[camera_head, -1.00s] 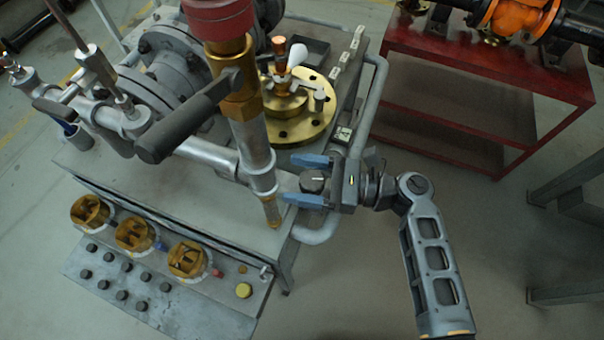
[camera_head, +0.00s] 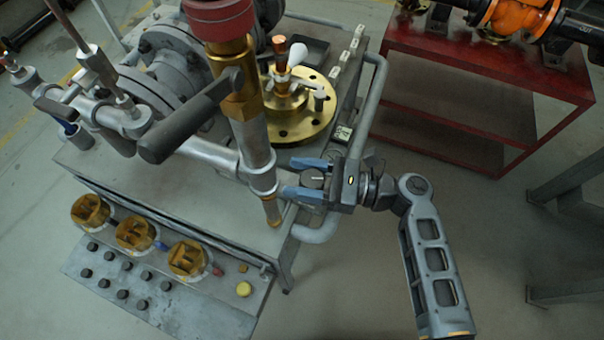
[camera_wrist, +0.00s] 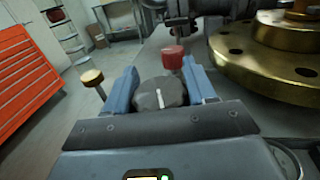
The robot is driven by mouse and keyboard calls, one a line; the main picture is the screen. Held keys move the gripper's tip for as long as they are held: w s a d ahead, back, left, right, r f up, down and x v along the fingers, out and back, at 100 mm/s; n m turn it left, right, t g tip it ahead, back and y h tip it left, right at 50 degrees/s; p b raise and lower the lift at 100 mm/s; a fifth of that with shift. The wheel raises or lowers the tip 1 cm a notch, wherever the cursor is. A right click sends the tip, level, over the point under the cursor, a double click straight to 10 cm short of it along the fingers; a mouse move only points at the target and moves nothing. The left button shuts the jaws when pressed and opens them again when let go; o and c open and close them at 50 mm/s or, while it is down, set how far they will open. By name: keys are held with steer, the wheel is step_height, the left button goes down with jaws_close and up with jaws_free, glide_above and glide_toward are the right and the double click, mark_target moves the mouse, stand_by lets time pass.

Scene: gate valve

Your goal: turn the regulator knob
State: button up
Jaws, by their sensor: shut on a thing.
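The regulator knob (camera_head: 313,180) is a dark grey round knob with a white mark line on its top. It sits at the right end of the bench, just right of the thick vertical pipe. My gripper (camera_head: 289,178) comes in from the right with its two blue fingers on either side of the knob. In the wrist view the knob (camera_wrist: 160,94) lies between the fingers, and its white line points roughly away from my palm. My gripper is shut on it. The knob's underside and the contact faces are hidden.
The vertical pipe with a red top (camera_head: 220,12) and a grey lever (camera_head: 185,130) stand close left of my fingers. A brass flange (camera_head: 305,118) is behind. A grey side rail (camera_head: 370,105) runs beside my wrist. A red table (camera_head: 470,65) stands back right.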

steer(key=shift+r+t, duration=0.1)
steer(key=shift+t, duration=0.2)
steer(key=m+t+p, duration=0.1)
steer(key=m+t, duration=0.1)
steer(key=shift+w+t+h+p, duration=0.1)
steer(key=shift+t+h+p, duration=0.3)
steer(key=m+t+h, duration=0.1)
steer(key=m+t, duration=0.1)
steer(key=m+t+h, duration=0.1)
steer(key=t, duration=0.1)
steer(key=shift+w+d+f+m+t+h, duration=0.2)
steer(key=shift+m+t+h, duration=0.2)
steer(key=m+t+h+b, duration=0.2)
steer(key=m+t+h, duration=0.1)
steer(key=shift+w+d+f+t+h+b, duration=0.1)
steer(key=shift+w+d+t+h+b, duration=0.1)
steer(key=shift+w+t+h+b, duration=0.15)
steer(key=shift+d+m+t+h+b, duration=0.1)
steer(key=shift+m+t+h+b, duration=0.55)
steer(key=shift+m+h+b, duration=0.45)
steer(key=shift+r+h, duration=0.2)
steer(key=shift+h, duration=0.05)
steer(key=o, duration=0.9)
steer(key=shift+o, duration=0.2)
